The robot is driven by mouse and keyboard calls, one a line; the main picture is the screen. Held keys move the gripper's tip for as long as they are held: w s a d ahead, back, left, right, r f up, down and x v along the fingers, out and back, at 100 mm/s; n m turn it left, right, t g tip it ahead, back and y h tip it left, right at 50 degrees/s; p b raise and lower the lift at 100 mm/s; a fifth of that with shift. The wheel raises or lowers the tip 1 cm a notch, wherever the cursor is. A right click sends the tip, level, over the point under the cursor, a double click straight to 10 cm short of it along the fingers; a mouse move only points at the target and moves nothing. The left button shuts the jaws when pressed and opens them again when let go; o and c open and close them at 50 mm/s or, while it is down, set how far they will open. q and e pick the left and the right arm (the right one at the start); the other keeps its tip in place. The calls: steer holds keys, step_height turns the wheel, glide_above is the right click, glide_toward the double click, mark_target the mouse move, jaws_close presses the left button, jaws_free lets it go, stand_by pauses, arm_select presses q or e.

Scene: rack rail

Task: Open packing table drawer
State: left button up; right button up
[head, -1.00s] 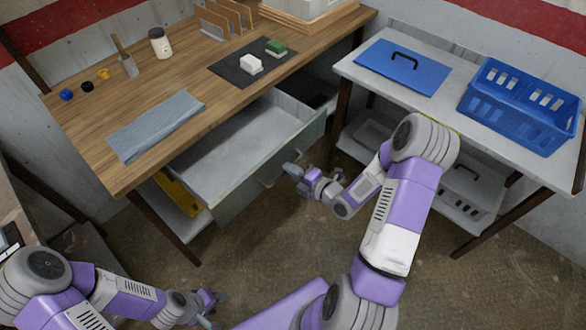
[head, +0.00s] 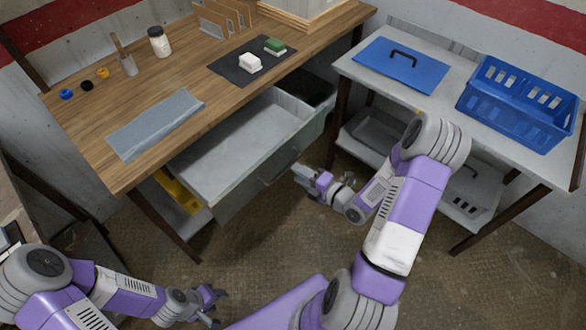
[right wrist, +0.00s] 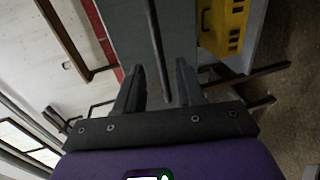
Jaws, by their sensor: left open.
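The packing table (head: 150,105) has a wooden top, and its grey drawer (head: 225,160) stands pulled out below the front edge, with its pale, empty-looking inside showing. The drawer's bar handle (head: 279,170) is on the front panel. My right gripper (head: 299,174) is just off the front panel, beside the handle and seemingly apart from it. In the right wrist view its fingers (right wrist: 158,88) are spread, with the dark handle bar (right wrist: 157,40) lined up between them. My left gripper (head: 219,304) is open and empty, low over the floor, away from the drawer.
On the tabletop are a grey cloth (head: 155,124), a dark mat (head: 228,70) with white and green blocks, and a white jar (head: 158,42). A side table (head: 440,95) at right holds a blue lid (head: 402,72) and a blue basket (head: 515,110). Floor before the drawer is clear.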

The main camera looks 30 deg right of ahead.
steer(key=shift+v, duration=1.7)
steer(key=a+f+m+g+p, duration=0.3)
steer(key=a+f+m+g, duration=0.4)
steer(key=a+f+m, duration=0.5)
steer(key=s+a+f+m+g+p, duration=0.1)
steer(key=s+a+f+m+g, duration=0.1)
steer(key=s+a+m+g, duration=0.5)
steer(key=s+a+m, duration=0.1)
steer(key=s+m, duration=0.3)
steer(key=m, duration=0.1)
steer(key=shift+s+a+f+h, duration=0.25)
steer(key=shift+s+a+h, duration=0.05)
steer(key=shift+s+a, duration=0.1)
